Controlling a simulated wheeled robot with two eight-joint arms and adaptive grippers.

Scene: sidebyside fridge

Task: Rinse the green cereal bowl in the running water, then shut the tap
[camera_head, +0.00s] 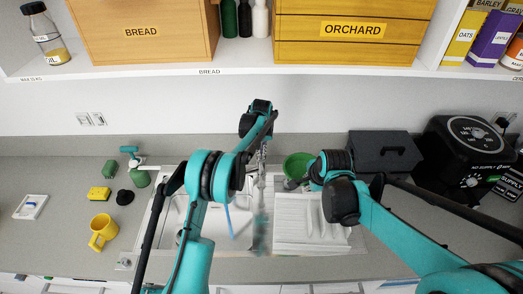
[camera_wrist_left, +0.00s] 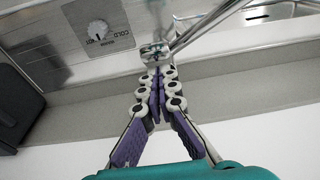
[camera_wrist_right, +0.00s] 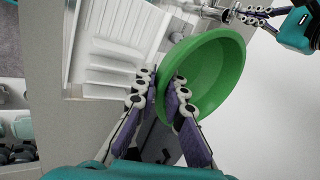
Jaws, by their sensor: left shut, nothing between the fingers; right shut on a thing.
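The green cereal bowl (camera_head: 298,164) is beyond the drainboard, and it fills the middle of the right wrist view (camera_wrist_right: 207,72). My right gripper (camera_wrist_right: 166,92) is shut on its rim and holds it tilted. My left gripper (camera_wrist_left: 156,88) is shut and empty, with its tips close to the metal tap (camera_wrist_left: 155,50); I cannot tell whether they touch. In the head view my left gripper (camera_head: 262,150) hangs behind the sink (camera_head: 184,212), left of the bowl. A blurred streak below the tap may be water; the bowl is beside it.
A ribbed drainboard (camera_head: 300,232) lies right of the sink. A dark box (camera_head: 386,155) and a black appliance (camera_head: 466,150) stand to the right. A shelf (camera_head: 240,62) overhangs the counter.

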